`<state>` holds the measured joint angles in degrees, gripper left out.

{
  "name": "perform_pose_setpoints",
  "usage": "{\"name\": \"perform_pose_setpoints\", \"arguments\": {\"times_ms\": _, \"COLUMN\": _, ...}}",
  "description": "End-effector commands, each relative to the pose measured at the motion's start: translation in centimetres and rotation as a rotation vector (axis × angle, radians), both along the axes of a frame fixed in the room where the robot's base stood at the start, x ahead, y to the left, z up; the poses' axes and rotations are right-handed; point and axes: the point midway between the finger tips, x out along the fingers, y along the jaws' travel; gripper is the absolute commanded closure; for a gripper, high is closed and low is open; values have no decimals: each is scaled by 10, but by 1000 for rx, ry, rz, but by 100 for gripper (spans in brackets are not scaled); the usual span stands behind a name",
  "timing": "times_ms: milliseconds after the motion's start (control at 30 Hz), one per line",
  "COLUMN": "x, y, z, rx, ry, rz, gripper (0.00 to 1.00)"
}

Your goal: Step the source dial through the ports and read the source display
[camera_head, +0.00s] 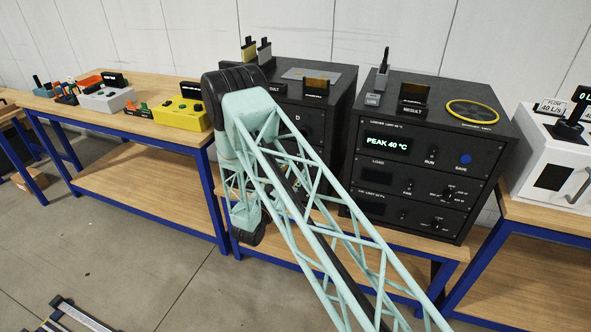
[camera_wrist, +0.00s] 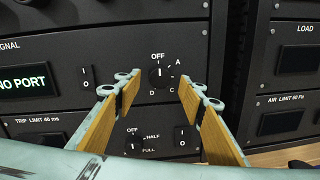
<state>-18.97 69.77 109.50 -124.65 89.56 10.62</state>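The source dial (camera_wrist: 158,77) is a small black knob on the black panel, ringed by the marks OFF, A, C and D. Its white pointer appears to be up at OFF. The source display (camera_wrist: 27,81) is at the left edge of the wrist view, partly cut off; the visible green text reads "NO PORT". My gripper (camera_wrist: 159,92) is open, with its two wood-coloured finger pads left and right of the dial and nothing between them. I cannot tell how far the fingertips are from the panel. In the head view my arm hides the display and most of this panel.
A toggle switch (camera_wrist: 87,77) stands left of the dial. A lower dial (camera_wrist: 132,144) and another switch (camera_wrist: 182,137) sit below, close to my fingers. To the right is a second rack (camera_head: 424,150) showing "PEAK 40 °C". A bench (camera_head: 145,88) with coloured boxes stands at the left.

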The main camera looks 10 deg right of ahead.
Motion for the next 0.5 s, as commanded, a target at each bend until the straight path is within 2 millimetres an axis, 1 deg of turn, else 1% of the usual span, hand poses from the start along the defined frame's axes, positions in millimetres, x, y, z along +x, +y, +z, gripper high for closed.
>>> {"name": "perform_pose_setpoints", "arguments": {"times_ms": 200, "x": 17, "y": -13, "z": 0, "rx": 0, "ry": -1, "rz": 0, "gripper": 63}}
{"name": "perform_pose_setpoints", "arguments": {"times_ms": 500, "x": 23, "y": -17, "z": 0, "rx": -1, "ry": 1, "rz": 0, "gripper": 63}}
